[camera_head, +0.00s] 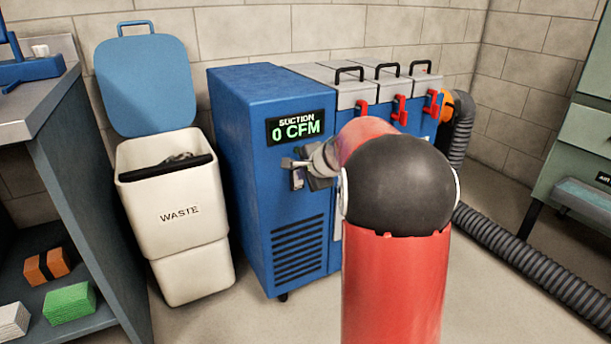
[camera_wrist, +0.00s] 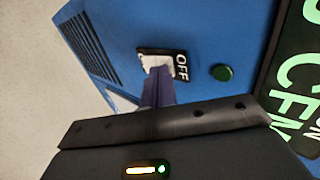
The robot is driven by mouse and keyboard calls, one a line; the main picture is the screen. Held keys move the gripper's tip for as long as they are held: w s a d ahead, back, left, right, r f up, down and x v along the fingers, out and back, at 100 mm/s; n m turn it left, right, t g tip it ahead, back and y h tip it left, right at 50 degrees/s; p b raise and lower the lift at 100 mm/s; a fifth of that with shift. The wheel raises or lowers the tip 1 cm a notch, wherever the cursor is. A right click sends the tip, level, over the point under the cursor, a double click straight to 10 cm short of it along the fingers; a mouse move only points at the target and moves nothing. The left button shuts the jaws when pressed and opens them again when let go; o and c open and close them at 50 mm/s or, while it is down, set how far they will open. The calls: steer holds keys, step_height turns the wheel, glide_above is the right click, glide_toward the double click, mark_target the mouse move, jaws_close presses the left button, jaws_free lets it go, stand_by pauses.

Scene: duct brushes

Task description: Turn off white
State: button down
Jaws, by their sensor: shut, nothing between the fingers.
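A white switch (camera_wrist: 152,62) sits on a black plate marked OFF (camera_wrist: 181,68), on the front of the blue suction machine (camera_head: 245,150). My gripper is shut with nothing in it, and its fingertips (camera_wrist: 158,72) are right at the white switch in the wrist view, overlapping its lower part. I cannot tell whether they touch it. In the head view my gripper (camera_head: 290,164) is at the machine's front, below the display (camera_head: 296,127), which reads SUCTION 0 CFM. The switch is hidden there behind my gripper.
A round green button or lamp (camera_wrist: 222,72) is right of the switch plate. A white waste bin (camera_head: 180,225) with a raised blue lid (camera_head: 145,85) stands left of the machine. Red latches (camera_head: 400,108) line its right part. A grey hose (camera_head: 530,260) runs along the floor.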

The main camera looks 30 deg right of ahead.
steer(key=shift+r, duration=0.15)
steer(key=shift+r+p, duration=0.55)
steer(key=shift+r, duration=0.1)
